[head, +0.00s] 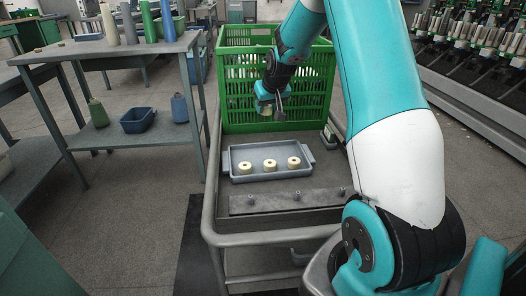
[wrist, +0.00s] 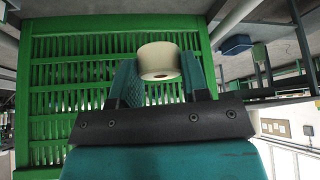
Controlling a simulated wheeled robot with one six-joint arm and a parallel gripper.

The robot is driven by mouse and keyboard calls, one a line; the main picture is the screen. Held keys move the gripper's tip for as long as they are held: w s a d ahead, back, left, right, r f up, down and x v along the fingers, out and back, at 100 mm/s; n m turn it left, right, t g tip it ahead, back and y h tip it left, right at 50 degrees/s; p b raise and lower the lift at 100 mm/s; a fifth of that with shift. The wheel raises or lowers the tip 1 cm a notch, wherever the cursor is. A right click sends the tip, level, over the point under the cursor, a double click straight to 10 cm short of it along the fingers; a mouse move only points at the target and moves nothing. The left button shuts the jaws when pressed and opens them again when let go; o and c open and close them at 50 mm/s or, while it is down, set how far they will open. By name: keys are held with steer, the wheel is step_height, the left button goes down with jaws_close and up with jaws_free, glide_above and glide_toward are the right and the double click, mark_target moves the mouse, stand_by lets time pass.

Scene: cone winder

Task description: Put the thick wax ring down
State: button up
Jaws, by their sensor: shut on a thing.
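My gripper (head: 268,103) is shut on a thick cream wax ring (wrist: 157,62), which sits between the two fingers in the wrist view. The ring has a small dark hole in its face. In the head view the gripper is raised in front of the green crate, and the ring is small and partly hidden there. Three cream wax rings, the left (head: 245,168), the middle (head: 270,164) and the right (head: 293,162), stand in a row in a grey tray (head: 254,152), nearer than my gripper and below it.
The green slatted crate (head: 232,112) stands on the cart (head: 222,214) behind the tray. A dark plate (head: 270,204) with small pegs lies in front of the tray. A table (head: 118,48) with coloured cones stands at the left. Winder machinery (head: 470,45) runs along the right.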

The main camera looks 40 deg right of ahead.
mark_target(264, 152)
step_height(264, 152, down, 16)
steer(key=b, duration=0.3)
steer(key=shift+a+r, duration=0.15)
steer(key=shift+r, duration=0.1)
steer(key=shift+f, duration=0.1)
steer(key=o, duration=1)
